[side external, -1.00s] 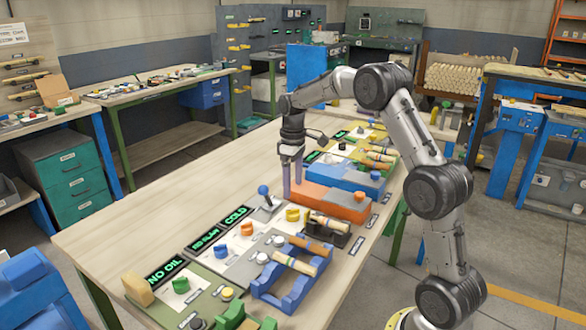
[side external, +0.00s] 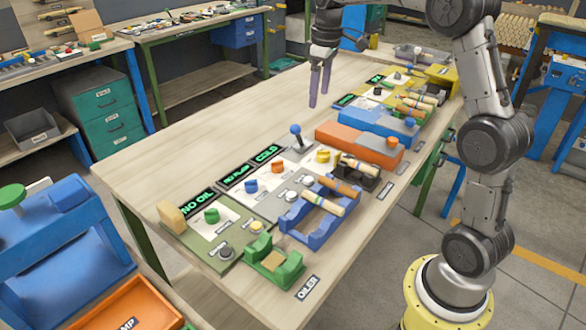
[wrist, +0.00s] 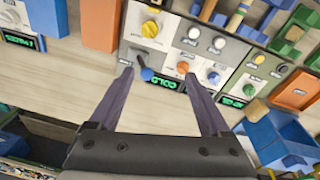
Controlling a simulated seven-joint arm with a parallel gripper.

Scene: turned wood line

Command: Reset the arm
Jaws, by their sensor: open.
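My gripper (side external: 319,98) hangs fingers-down above the pale wooden table (side external: 175,153) in the side external view, empty and clear of the things below it. In the wrist view my gripper (wrist: 159,76) shows two purple fingers spread apart with nothing between them. A lever with a blue ball (side external: 296,130) stands on the table's control panels, and it also shows near the left finger in the wrist view (wrist: 147,73). An orange block (side external: 345,137) lies below and right of my gripper.
Panels with green-lit displays, one reading COLD (side external: 267,153), and knobs line the table's right side. A blue cradle (side external: 309,224) holding turned wood and a green cradle (side external: 274,264) stand nearer. An orange bin (side external: 125,308) is at lower left. The table's left side is bare.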

